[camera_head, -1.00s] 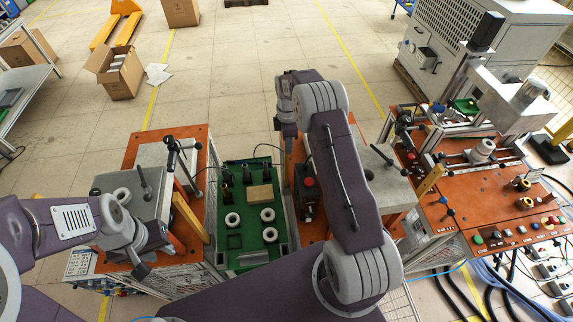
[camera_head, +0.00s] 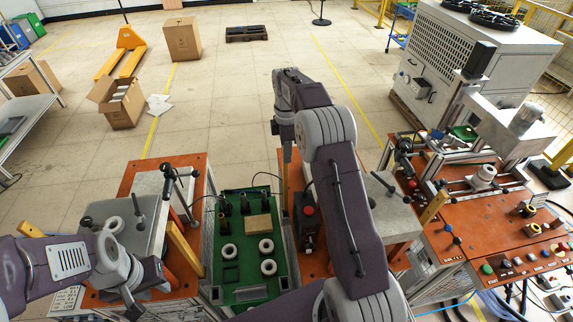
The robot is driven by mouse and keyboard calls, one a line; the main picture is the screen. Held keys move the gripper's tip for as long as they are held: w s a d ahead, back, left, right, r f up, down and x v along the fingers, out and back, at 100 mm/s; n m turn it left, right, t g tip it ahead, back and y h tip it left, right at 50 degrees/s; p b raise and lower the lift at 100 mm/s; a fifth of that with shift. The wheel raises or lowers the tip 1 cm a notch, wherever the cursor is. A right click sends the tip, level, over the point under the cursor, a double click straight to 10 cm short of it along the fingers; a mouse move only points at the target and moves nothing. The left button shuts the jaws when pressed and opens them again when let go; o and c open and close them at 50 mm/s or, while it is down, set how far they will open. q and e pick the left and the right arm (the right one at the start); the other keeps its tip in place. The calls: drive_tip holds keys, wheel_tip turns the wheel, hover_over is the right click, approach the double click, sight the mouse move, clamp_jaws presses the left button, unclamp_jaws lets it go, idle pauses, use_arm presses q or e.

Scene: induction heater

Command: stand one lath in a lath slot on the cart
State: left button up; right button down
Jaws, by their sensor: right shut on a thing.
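The green cart (camera_head: 229,297) stands in the lower middle, between two orange-topped stations. It carries several white rings, a tan block (camera_head: 258,226) and dark upright holders (camera_head: 222,212). A pale wooden lath-like bar (camera_head: 184,248) slants at the left station, and a similar one (camera_head: 434,208) stands at the right station.
The left station (camera_head: 196,178) carries a grey plate with a ring and clamp levers. The right station's control panel (camera_head: 480,232) has buttons and knobs. A large grey machine (camera_head: 455,75) stands behind it. The floor beyond the cart is clear up to the cardboard boxes (camera_head: 122,103).

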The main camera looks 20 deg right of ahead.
wheel_tip(320, 180, up, 8)
drive_tip(key=p, duration=0.8)
drive_tip(key=shift+f, duration=0.1)
